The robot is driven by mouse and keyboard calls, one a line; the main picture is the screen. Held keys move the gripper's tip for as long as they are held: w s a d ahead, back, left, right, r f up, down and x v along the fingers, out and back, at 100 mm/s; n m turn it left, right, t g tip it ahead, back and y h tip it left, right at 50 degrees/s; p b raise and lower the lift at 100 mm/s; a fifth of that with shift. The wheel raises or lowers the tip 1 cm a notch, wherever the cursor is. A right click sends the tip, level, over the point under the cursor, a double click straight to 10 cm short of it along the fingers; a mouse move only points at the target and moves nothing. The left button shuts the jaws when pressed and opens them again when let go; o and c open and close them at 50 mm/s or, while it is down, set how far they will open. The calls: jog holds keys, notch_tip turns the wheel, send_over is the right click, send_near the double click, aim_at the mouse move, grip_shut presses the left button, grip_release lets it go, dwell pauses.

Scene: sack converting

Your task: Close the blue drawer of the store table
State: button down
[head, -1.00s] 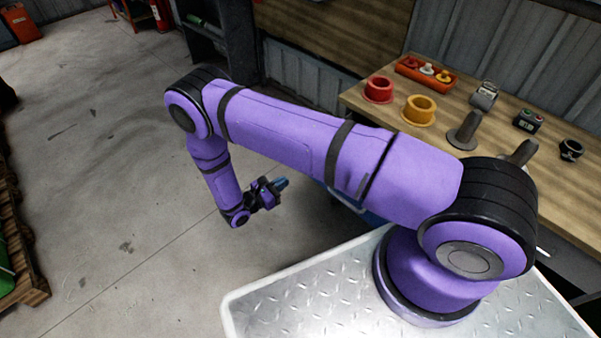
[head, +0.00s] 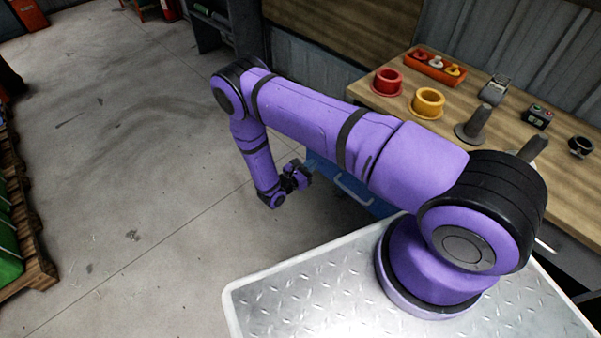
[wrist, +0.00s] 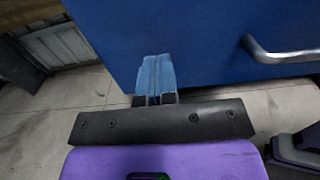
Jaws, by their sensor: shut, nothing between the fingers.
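The blue drawer (head: 378,204) juts out from under the store table (head: 460,125), partly hidden behind my arm in the head view. Its metal handle (head: 352,191) faces the floor side. In the wrist view the flat blue drawer front (wrist: 205,40) fills the upper part, with the handle (wrist: 282,52) at the right. My gripper (head: 311,164) is shut and empty, at the left part of the drawer front. Its blue fingers (wrist: 156,72) point at the front, left of the handle. I cannot tell whether the fingertips touch it.
On the table stand a red ring (head: 387,82), a yellow ring (head: 428,103), an orange tray (head: 435,67) and several small tools. A pallet (head: 32,265) stands at the far left. The concrete floor (head: 150,180) between is clear.

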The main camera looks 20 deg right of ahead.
jog(key=shift+x, duration=1.4)
jog(key=shift+d, duration=0.15)
jog(key=x, duration=2.8)
jog(key=shift+d+f, duration=0.15)
jog(key=shift+d, duration=0.1)
jog(key=shift+w+d, duration=0.2)
jog(key=shift+d, duration=0.2)
jog(key=shift+d+r, duration=0.15)
jog(key=shift+r, duration=0.05)
jog(key=shift+a, duration=0.2)
jog(key=v, duration=1.4)
jog(key=shift+s+a+f, duration=0.1)
jog(key=shift+a, duration=0.1)
